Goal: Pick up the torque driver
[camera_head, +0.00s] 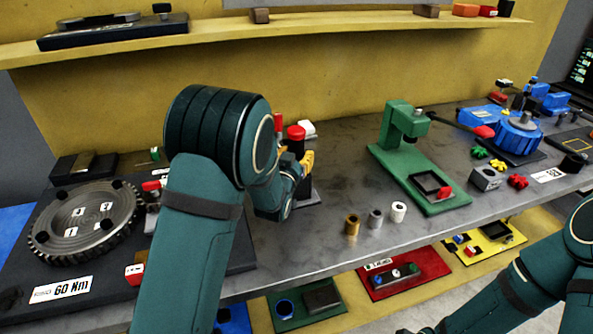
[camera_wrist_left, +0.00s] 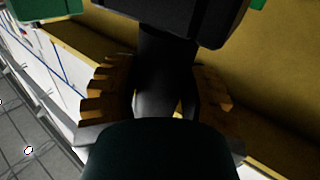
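The torque driver seems to be the dark upright tool with a red top (camera_head: 296,132) at the back middle of the bench, partly hidden by my left wrist. My left gripper (camera_head: 307,160), with yellow ribbed fingers, is at its dark body, below the red top. In the left wrist view, a dark cylinder (camera_wrist_left: 168,65) stands between the two fingers of the left gripper (camera_wrist_left: 165,100). The fingers lie on both sides of it; shadow hides whether they touch it. My right arm shows at the lower right, its gripper out of view.
A second red top (camera_head: 277,122) and a white block (camera_head: 307,128) are close beside the gripper. A green press (camera_head: 410,160) stands to the right. Several small sleeves (camera_head: 375,218) stand near the front edge. A toothed disc (camera_head: 85,220) lies at left, and a shelf (camera_head: 210,32) runs behind.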

